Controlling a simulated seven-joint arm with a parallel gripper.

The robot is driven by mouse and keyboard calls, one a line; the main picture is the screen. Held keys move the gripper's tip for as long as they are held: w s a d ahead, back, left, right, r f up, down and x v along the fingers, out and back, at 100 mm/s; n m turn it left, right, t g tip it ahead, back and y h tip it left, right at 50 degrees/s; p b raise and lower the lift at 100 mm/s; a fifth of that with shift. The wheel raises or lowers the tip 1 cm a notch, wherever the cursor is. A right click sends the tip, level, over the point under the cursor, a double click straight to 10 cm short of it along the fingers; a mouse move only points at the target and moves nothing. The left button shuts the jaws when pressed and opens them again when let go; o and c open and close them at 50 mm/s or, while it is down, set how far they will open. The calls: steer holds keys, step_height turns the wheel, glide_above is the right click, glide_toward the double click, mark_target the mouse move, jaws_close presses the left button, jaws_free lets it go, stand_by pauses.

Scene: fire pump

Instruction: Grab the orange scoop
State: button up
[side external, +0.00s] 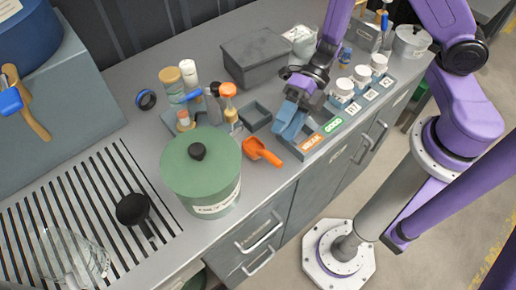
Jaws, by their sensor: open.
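The orange scoop (262,151) lies on the grey counter, right of the large green lidded canister (200,170) and near the counter's front edge. Its bowl is toward the upper left and its handle points to the lower right. The exact height of the fingers above the tray is hard to tell.
A small dark open tray (255,117) sits behind the scoop. Several bottles (188,72) stand behind the canister. White-lidded jars (361,76) stand in a row at right. A grey box (257,55) is at the back. A black scoop (133,209) lies on the slotted grate.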

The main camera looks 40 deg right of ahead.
mark_target(264, 155)
steer(key=shift+x, duration=2.9)
steer(key=shift+s+r, duration=0.15)
jaws_close()
